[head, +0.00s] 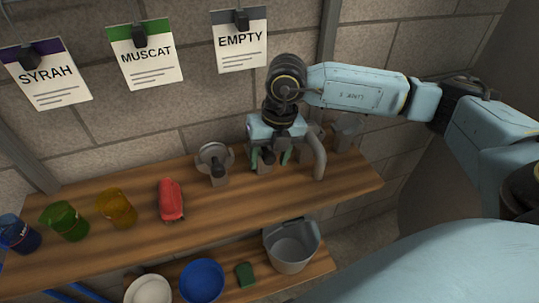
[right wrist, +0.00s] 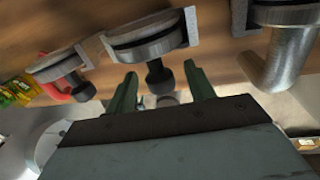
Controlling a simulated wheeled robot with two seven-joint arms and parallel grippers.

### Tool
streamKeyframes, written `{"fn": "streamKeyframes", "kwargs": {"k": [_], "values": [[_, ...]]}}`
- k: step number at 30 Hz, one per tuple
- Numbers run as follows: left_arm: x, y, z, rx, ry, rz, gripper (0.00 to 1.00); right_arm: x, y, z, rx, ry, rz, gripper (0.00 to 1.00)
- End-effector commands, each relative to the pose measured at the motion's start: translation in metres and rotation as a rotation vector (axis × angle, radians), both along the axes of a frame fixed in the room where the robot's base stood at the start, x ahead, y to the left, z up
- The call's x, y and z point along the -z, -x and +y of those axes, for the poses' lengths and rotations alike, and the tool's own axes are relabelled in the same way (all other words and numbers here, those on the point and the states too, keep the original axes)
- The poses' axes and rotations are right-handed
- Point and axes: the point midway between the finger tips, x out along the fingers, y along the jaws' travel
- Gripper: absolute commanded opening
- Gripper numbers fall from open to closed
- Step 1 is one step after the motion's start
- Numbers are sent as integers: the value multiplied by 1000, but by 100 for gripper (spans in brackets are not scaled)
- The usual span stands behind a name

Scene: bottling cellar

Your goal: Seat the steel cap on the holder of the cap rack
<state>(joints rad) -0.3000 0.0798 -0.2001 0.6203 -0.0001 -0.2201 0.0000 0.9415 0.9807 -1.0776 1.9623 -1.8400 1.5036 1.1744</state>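A steel cap (right wrist: 147,32) with a dark knob sits at a bracket-like holder of the cap rack (right wrist: 191,24) in the right wrist view. I cannot tell how deeply it is seated. In the head view, my right gripper (head: 268,158) mostly hides that cap; its dark knob shows between the fingers. My right gripper (right wrist: 164,84) is open, its green fingers on either side of the knob, with gaps beside it. A similar round cap with a dark knob (head: 213,157) stands to the left; it also shows in the right wrist view (right wrist: 58,66). My left gripper is out of view.
A curved grey pipe (head: 318,155) stands close to the right of the gripper. A red object (head: 171,199), an amber cup (head: 117,208) and a green cup (head: 65,221) stand left on the wooden shelf (head: 235,209). A grey bucket (head: 291,248) is below.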

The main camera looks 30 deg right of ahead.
Motion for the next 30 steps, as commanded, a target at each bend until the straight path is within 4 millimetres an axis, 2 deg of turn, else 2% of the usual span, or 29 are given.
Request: {"fn": "streamKeyframes", "kwargs": {"k": [7,11,24,30], "values": [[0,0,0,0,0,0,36,-1,0,0,0,0,0,54],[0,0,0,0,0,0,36,-12,0,-2,0,1,-2,54],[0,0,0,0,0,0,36,-104,4,-16,1,0,-4,54],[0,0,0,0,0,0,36,-127,6,-19,0,0,-1,54]]}}
